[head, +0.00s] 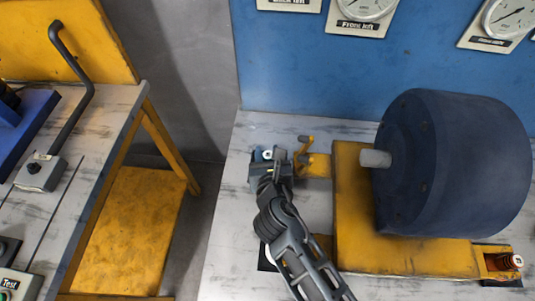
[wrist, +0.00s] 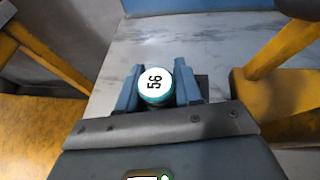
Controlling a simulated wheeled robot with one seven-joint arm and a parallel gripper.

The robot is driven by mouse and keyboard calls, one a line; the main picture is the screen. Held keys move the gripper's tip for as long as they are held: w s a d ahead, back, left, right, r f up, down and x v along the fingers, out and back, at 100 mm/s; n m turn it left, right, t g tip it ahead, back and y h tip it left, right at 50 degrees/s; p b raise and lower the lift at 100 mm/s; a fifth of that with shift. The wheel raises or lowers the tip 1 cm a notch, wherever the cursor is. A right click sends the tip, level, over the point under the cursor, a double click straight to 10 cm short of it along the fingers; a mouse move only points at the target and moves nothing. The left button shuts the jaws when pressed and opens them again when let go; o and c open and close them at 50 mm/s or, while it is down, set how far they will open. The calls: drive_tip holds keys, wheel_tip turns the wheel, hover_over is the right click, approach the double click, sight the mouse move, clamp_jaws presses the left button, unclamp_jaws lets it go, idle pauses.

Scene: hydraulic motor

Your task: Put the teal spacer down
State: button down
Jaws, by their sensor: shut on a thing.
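The teal spacer (wrist: 155,88) is between the two blue fingers of my gripper (wrist: 158,90) in the wrist view. It has a white round top marked 56 and a teal rim. My gripper is shut on it, with a finger on each side. In the head view my gripper (head: 268,155) is over the left part of the pale worn table (head: 225,245), left of the yellow motor base. The spacer is mostly hidden there by my gripper. I cannot tell whether its underside touches the table.
A large dark blue motor drum (head: 460,165) sits on a yellow base (head: 355,240). A small yellow handle (head: 305,150) stands just right of my gripper. A white-topped piece (head: 515,262) sits at the base's right front corner. Gauges (head: 362,8) hang on the blue wall.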

drive_tip(key=shift+f, duration=0.1)
drive_tip(key=c, duration=0.8)
unclamp_jaws()
drive_tip(key=shift+o, duration=0.2)
drive_tip(key=shift+r, duration=0.25)
drive_tip(key=v, duration=1.2)
drive_tip(key=shift+p, duration=0.4)
